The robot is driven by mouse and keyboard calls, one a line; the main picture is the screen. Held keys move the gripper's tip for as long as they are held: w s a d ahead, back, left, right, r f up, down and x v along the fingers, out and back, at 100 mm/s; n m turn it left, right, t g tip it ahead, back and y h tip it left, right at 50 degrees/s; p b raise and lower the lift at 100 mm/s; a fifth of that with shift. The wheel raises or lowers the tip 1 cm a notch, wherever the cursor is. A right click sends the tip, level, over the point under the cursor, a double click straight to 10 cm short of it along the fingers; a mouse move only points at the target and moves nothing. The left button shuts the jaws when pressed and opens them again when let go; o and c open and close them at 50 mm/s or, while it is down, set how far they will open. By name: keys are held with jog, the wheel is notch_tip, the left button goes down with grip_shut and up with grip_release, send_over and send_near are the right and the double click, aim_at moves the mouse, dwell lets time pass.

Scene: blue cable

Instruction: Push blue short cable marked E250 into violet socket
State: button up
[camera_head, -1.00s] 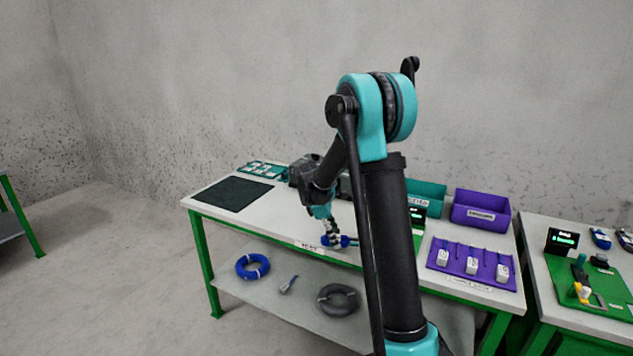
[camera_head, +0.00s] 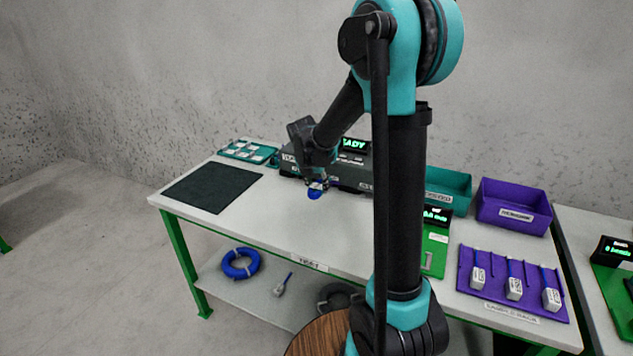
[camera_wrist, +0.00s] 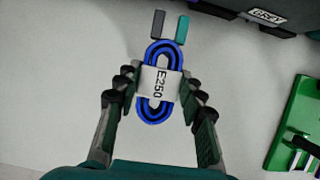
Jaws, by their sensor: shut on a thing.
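The blue short cable (camera_wrist: 146,110) is a coiled loop with a white band marked E250. One grey and one teal plug (camera_wrist: 182,29) point toward the top of the wrist view. My gripper (camera_wrist: 158,84) is shut on the cable, with a finger on each side of the band. In the head view my gripper (camera_head: 319,182) holds the blue cable (camera_head: 315,194) over the white table, in front of the dark tester box (camera_head: 352,178). I cannot make out the violet socket in either view; part of the box is behind my arm.
A dark mat (camera_head: 212,187) and a teal tray (camera_head: 249,150) are at the left of the table. A violet bin (camera_head: 514,206) and a violet rack (camera_head: 505,290) with several cables are at the right. A green fixture (camera_wrist: 296,120) lies right of my gripper.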

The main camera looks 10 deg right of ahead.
aim_at(322, 201)
jog(key=shift+x, duration=3.1)
jog(key=shift+s+f, duration=0.1)
jog(key=shift+d, duration=0.1)
jog(key=shift+w+d, duration=0.2)
jog(key=shift+w, duration=0.3)
jog(key=shift+w+d, duration=0.6)
jog(key=shift+w, duration=0.3)
jog(key=shift+w+d, duration=0.6)
jog(key=shift+w, duration=0.3)
jog(key=o, duration=1.3)
jog(key=shift+c, duration=0.2)
